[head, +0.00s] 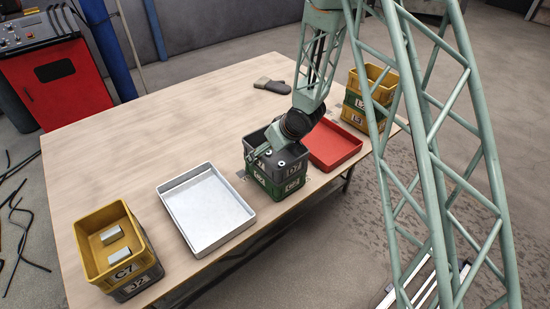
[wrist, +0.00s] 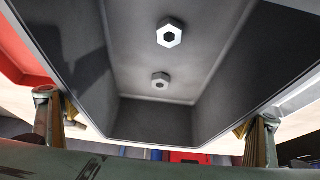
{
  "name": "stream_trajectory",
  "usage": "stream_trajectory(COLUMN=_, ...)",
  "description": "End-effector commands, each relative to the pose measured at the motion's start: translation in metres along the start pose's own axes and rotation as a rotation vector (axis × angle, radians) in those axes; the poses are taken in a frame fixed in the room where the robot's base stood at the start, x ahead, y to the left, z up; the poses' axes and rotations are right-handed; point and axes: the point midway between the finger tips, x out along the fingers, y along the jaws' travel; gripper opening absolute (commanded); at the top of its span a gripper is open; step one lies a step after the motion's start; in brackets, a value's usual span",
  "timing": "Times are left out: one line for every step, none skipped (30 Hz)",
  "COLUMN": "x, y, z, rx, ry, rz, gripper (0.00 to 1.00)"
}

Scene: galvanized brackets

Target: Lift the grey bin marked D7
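The grey bin marked D7 (head: 284,169) is the top of a two-bin stack on the table. It sits on a green bin (head: 282,190). A few metal nuts lie inside it; two hex nuts show on its floor in the wrist view (wrist: 169,34). My gripper (head: 262,154) is at the bin's rim, pointing down. In the wrist view its fingers (wrist: 157,122) are spread wide, one on each side of the grey bin, outside its walls. The pads reach partly below the rim, so whether they touch the walls is hidden.
A white tray (head: 172,187) lies left of the stack, and a red tray (head: 347,158) close on its right. A yellow bin (head: 85,247) on a grey bin stands front left. Another stack (head: 368,101) is at far right. A glove (head: 272,85) lies behind. The table's back left is clear.

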Motion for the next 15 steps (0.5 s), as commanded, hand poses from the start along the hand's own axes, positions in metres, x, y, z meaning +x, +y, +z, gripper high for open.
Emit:
stream_trajectory(x=0.0000, y=0.0000, z=0.0000, rx=0.000, ry=0.000, rz=0.000, gripper=0.79)
stream_trajectory(x=-0.0001, y=0.0001, z=-0.0004, rx=0.000, ry=0.001, rz=0.000, gripper=0.77)
stream_trajectory(x=-0.0001, y=0.0001, z=-0.0004, rx=0.000, ry=0.001, rz=0.000, gripper=0.77)
stream_trajectory(x=-0.0001, y=0.0001, z=-0.0004, rx=0.000, ry=0.001, rz=0.000, gripper=0.77)
stream_trajectory(x=-0.0001, y=0.0001, z=-0.0003, rx=0.000, ry=0.001, rz=0.000, gripper=0.77)
stream_trajectory(x=-0.0001, y=0.0001, z=-0.0003, rx=0.000, ry=0.001, rz=0.000, gripper=0.77)
stream_trajectory(x=-0.0001, y=0.0001, z=-0.0003, rx=0.000, ry=0.001, rz=0.000, gripper=0.77)
stream_trajectory(x=-0.0002, y=0.0001, z=-0.0004, rx=0.000, ry=0.001, rz=0.000, gripper=0.77)
stream_trajectory(x=-0.0003, y=0.0001, z=-0.0005, rx=0.000, ry=0.001, rz=0.000, gripper=0.77)
stream_trajectory(x=-0.0006, y=0.0001, z=-0.0006, rx=0.000, ry=0.001, rz=0.000, gripper=0.77)
stream_trajectory(x=-0.0009, y=0.0001, z=-0.0009, rx=0.000, ry=0.001, rz=0.000, gripper=0.77)
stream_trajectory(x=-0.0016, y=0.0001, z=-0.0013, rx=0.000, ry=0.001, rz=0.000, gripper=0.77)
stream_trajectory(x=-0.0023, y=0.0002, z=-0.0018, rx=0.000, ry=0.001, rz=0.000, gripper=0.77)
stream_trajectory(x=-0.0032, y=0.0002, z=-0.0024, rx=0.000, ry=0.001, rz=0.000, gripper=0.77)
stream_trajectory(x=-0.0046, y=0.0002, z=-0.0033, rx=0.000, ry=0.001, rz=0.000, gripper=0.77)
